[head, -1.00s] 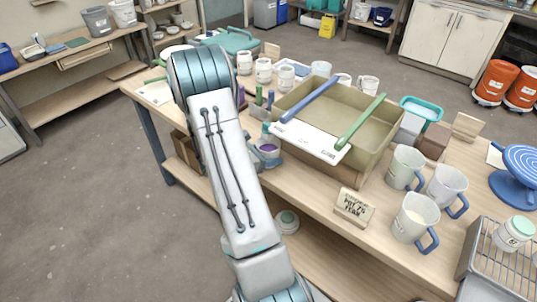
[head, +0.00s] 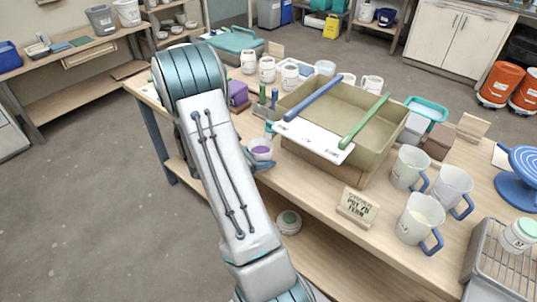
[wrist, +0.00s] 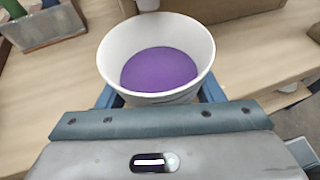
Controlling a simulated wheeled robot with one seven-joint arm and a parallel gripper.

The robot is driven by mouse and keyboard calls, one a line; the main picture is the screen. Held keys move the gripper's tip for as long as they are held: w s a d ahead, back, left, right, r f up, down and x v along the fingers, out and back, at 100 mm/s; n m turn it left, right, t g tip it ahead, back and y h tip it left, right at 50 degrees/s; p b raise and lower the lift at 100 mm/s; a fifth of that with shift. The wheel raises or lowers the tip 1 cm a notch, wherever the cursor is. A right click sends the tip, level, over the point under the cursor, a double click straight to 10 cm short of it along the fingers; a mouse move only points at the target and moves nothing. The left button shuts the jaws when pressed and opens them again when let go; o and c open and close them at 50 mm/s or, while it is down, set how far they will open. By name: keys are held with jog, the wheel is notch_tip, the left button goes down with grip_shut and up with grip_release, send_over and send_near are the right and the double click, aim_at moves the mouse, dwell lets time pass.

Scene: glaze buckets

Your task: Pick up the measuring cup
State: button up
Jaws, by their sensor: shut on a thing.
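The measuring cup, a white round cup (wrist: 198,38) with purple contents, stands upright in the middle of the wrist view. In the head view the cup (head: 261,151) is by the table's front edge, left of the large tray. My gripper (wrist: 155,98) is shut on the cup; its blue fingers run along both sides below the rim. In the head view my gripper (head: 264,164) shows as a bit of blue under the cup, mostly behind my arm. The cup's base is hidden, so I cannot tell whether it touches the table.
A large olive tray (head: 382,139) with a blue and a green stick across it stands right of the cup. Jugs with blue handles (head: 418,221) and a small sign (head: 357,207) stand further right. A holder with upright tools (head: 265,107) is just behind the cup.

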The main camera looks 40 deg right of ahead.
jog(key=w+a+b, duration=0.1)
jog(key=w+a, duration=0.1)
jog(key=a, duration=1.1)
jog(key=shift+w+a+b, duration=0.3)
jog(key=shift+w, duration=0.1)
jog(key=shift+a, duration=0.1)
dwell(1.2)
